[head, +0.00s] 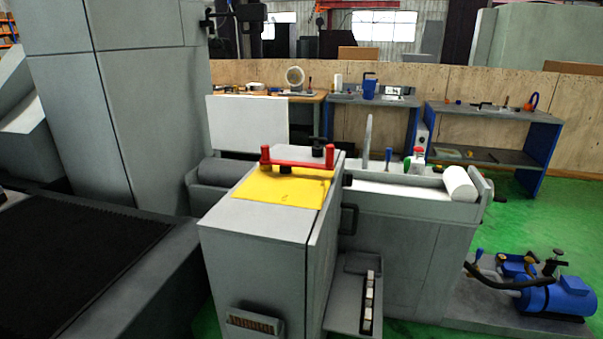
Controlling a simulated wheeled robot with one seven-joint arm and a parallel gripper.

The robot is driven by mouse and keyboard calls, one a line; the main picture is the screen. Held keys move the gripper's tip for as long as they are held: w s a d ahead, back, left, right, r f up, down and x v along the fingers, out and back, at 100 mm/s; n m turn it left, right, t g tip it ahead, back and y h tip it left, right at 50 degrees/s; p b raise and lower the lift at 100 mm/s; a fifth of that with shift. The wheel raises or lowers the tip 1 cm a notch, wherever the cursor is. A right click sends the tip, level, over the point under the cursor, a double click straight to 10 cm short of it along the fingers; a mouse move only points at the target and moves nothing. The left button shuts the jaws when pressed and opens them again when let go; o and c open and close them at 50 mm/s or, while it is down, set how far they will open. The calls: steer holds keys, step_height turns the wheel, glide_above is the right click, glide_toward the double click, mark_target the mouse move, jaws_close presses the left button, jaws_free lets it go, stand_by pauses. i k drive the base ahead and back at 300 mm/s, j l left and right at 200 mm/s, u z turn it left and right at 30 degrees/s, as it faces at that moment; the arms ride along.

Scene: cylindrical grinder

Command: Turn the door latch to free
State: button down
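The door latch cannot be told for certain in the head view. A dark handle (348,219) shows at the right side of the grey cabinet (262,245), in the middle of the picture. A small dark knob (347,180) sits just above that handle. Another black knob (318,146) stands on the cabinet's top, near the right end of a red bar (298,165). The cabinet's right side is seen at a steep angle, so details there are unclear. My gripper is not in view.
A yellow sheet (285,193) lies on the cabinet top. The grey grinder bed (408,186) with a white cylinder (460,184) stands behind. A blue motor (552,295) is at the lower right. Workbenches (490,113) line the back wall.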

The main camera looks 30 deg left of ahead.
mark_target(348, 178)
steer(key=i+l+u, duration=0.25)
steer(key=i+u, duration=0.25)
steer(key=i+l+u, duration=0.3)
steer(key=u, duration=0.2)
steer(key=i+l+u, duration=0.25)
steer(key=l+u, duration=0.2)
steer(key=i+l+u, duration=0.1)
steer(key=i+l, duration=0.3)
steer(key=l, duration=0.15)
steer(key=i+l+z, duration=0.2)
steer(key=i, duration=0.55)
steer(key=j, duration=0.1)
